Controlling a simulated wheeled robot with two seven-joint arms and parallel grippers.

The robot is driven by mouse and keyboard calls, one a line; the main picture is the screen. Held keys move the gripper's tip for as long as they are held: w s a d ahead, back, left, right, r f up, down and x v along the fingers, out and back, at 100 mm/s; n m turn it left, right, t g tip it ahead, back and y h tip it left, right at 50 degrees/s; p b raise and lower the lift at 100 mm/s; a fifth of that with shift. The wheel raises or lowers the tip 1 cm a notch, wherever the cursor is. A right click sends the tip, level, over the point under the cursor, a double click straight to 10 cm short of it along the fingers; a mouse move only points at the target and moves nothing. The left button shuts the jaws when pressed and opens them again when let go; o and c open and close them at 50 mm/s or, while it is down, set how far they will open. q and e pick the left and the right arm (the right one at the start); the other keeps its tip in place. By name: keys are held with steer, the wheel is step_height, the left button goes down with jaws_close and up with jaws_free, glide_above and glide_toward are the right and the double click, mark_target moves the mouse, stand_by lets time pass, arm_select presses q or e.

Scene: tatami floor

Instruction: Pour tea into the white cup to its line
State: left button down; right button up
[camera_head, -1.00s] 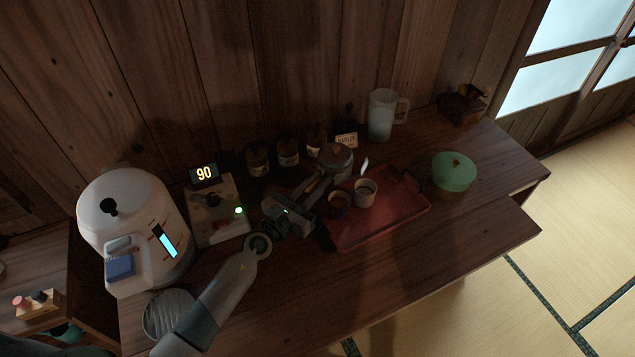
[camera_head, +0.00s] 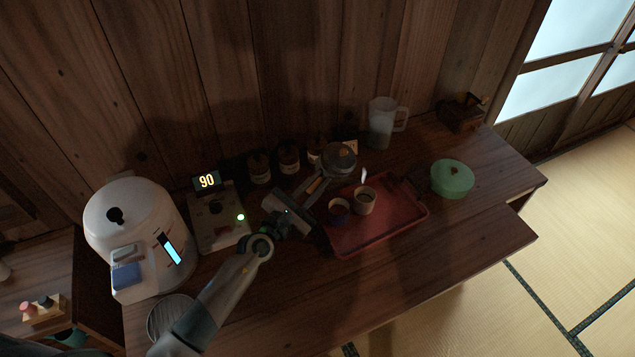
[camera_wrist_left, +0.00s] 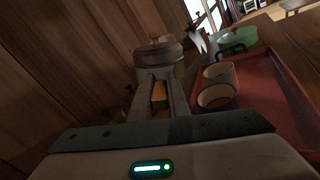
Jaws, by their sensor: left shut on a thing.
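The grey lidded teapot (camera_head: 338,158) is behind and left of the cups, its long side handle pointing at my left gripper (camera_head: 302,199). My left gripper is shut on that handle, which shows between the fingers in the left wrist view (camera_wrist_left: 158,92). The pot looks about level there. The pale cup (camera_head: 366,203), seemingly the white one, stands on the red tray (camera_head: 395,225). A darker cup (camera_head: 338,212) stands beside it to the left. I cannot make out the line or the levels inside. My right gripper is not seen.
A white water boiler (camera_head: 130,220) and a control box (camera_head: 218,222) under a "90" display (camera_head: 206,181) stand left. Several dark canisters (camera_head: 289,160) line the wall. The tray's right part is clear.

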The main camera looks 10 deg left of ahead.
arm_select(q)
steer(key=shift+r, duration=0.35)
steer(key=shift+f, duration=0.1)
steer(key=shift+b, duration=0.55)
steer(key=shift+s+d+r+m+p, duration=0.15)
steer(key=shift+r+m+p, duration=0.2)
steer(key=shift+r+m, duration=0.25)
steer(key=shift+w+d+r+m+p, duration=0.15)
steer(key=shift+r+m+p, duration=0.2)
steer(key=shift+m, duration=0.45)
stand_by(5.6)
